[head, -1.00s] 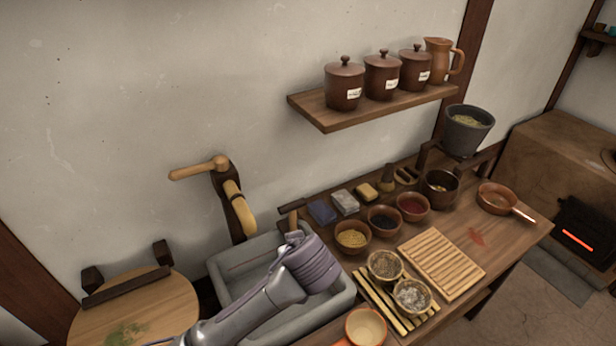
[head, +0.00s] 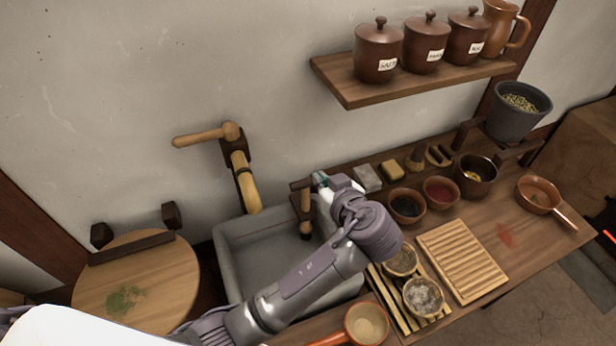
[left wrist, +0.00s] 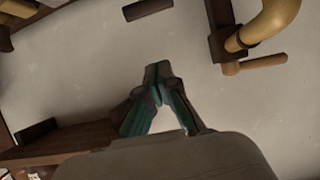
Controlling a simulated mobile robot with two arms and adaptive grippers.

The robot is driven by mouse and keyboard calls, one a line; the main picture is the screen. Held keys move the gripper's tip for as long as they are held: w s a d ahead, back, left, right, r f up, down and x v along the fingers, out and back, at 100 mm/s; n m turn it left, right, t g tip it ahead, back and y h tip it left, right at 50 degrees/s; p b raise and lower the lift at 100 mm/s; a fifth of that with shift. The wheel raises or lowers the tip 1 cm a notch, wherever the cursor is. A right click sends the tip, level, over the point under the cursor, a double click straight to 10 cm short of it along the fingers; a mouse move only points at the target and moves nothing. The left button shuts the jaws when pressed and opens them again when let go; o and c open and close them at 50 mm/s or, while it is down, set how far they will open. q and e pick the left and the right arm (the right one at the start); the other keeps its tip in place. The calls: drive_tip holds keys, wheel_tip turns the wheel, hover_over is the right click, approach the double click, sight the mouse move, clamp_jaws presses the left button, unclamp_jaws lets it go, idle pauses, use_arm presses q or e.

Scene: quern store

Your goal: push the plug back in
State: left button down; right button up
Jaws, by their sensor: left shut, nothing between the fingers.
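I cannot tell whether this is the plug; no other plug is clear. My right gripper is not in view.
A wooden tap (head: 242,180) is on the wall left of my gripper; its spout also shows in the left wrist view (left wrist: 268,25). Bowls, a slatted board (head: 462,262) and a pan (head: 538,194) crowd the counter. A jar shelf (head: 410,84) is above.

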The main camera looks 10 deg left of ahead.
use_arm(q)
drive_tip(key=p, duration=0.3)
hover_over(305, 182)
wheel_tip(305, 182, down, 4)
drive_tip(key=shift+r, duration=0.1)
drive_tip(key=shift+s+d+f+p, duration=0.15)
drive_tip(key=shift+f+p, duration=0.05)
drive_tip(key=shift+f, duration=0.5)
drive_tip(key=shift+s+d+f+p, duration=0.1)
drive_tip(key=shift+s+f+p, duration=0.15)
drive_tip(key=shift+f, duration=0.5)
drive_tip(key=shift+s+d+f+p, duration=0.1)
drive_tip(key=shift+d+f+p, duration=0.1)
drive_tip(key=shift+f, duration=0.5)
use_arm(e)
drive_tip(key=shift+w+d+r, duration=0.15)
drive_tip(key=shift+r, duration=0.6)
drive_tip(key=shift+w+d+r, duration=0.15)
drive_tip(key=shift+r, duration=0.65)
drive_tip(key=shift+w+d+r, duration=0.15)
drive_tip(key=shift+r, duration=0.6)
